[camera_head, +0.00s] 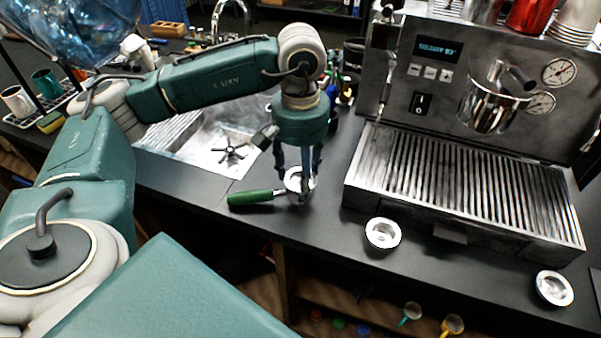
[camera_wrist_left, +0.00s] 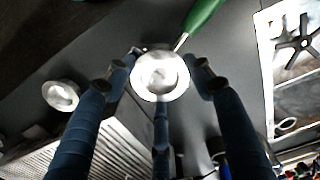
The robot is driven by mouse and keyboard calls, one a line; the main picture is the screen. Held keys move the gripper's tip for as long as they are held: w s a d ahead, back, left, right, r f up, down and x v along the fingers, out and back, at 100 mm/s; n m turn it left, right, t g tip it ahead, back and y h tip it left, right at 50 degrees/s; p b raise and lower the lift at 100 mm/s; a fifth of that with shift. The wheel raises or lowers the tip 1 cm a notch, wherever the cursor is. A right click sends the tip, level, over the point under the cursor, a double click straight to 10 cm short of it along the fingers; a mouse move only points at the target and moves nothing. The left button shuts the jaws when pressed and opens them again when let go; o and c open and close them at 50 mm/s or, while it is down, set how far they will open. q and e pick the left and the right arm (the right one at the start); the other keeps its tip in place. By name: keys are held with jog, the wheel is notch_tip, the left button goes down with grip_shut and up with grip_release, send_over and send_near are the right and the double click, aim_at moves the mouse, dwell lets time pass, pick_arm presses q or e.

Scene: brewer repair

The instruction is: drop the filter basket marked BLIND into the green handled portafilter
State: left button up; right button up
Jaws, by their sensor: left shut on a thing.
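The portafilter has a green handle (camera_head: 250,197) pointing left on the dark counter. The handle also shows at the top of the left wrist view (camera_wrist_left: 203,12). My left gripper (camera_head: 299,178) points down over the portafilter's head, with its fingers shut around the rim of a round metal basket (camera_wrist_left: 160,76). The basket covers most of the portafilter's head in the left wrist view. I cannot tell whether it is seated inside or just above. No BLIND mark is readable. My right gripper is not in view.
One loose basket (camera_head: 383,233) sits on the counter before the espresso machine's drip tray (camera_head: 465,185). Another basket (camera_head: 554,288) lies near the front edge at right. A sink (camera_head: 215,145) is behind left. Counter between portafilter and machine is clear.

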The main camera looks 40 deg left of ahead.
pick_arm(q)
jog(key=shift+f, duration=0.25)
dwell(0.4)
jog(key=o, duration=1.6)
jog(key=shift+c, duration=0.2)
jog(key=shift+r, duration=0.15)
jog(key=shift+r+p, duration=1.6)
jog(key=shift+r, duration=1.8)
